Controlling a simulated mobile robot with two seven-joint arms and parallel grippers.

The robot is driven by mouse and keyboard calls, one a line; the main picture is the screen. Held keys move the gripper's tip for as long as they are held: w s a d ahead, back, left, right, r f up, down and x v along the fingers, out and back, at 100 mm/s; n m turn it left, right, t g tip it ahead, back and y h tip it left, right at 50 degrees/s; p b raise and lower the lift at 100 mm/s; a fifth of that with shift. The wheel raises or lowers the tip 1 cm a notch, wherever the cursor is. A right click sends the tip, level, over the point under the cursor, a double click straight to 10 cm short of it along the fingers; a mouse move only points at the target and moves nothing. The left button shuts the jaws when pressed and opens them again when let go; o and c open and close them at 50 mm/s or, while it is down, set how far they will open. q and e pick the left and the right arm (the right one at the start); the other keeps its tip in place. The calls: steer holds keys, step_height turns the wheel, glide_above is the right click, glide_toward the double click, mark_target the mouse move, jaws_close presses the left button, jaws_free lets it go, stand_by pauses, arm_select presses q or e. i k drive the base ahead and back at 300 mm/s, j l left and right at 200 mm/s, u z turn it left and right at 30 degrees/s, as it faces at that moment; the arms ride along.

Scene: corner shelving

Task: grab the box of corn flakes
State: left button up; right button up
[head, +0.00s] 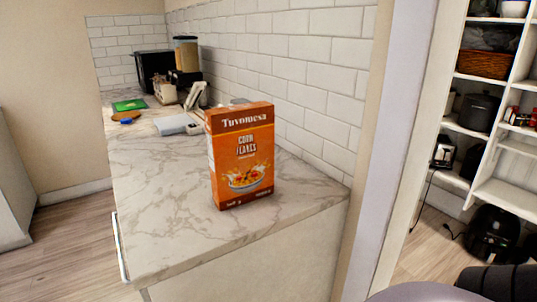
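An orange box of corn flakes (241,156) stands upright on the marble-patterned countertop (165,225), near its front end. Its printed front, with the words "Corn Flakes" and a bowl picture, faces me. Nothing touches or covers it. Neither of my grippers shows in the head view. A dark and grey rounded shape at the bottom right corner may be part of my own arm.
Behind the box are a white device (178,124), a green board (130,105), a black appliance (154,70) and a tall container (186,54). A tiled wall (290,60) borders the counter on the right. Shelves (507,198) stand beyond the doorway post (407,140). Open floor (70,240) lies left.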

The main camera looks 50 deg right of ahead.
mark_target(240, 139)
steer(key=i+j+z, duration=0.15)
steer(key=z, duration=0.3)
steer(key=i+j+z, duration=0.15)
steer(key=z, duration=0.3)
steer(key=j+z, duration=0.4)
steer(key=i+j+z, duration=0.1)
steer(key=j+z, duration=0.2)
steer(key=z, duration=0.15)
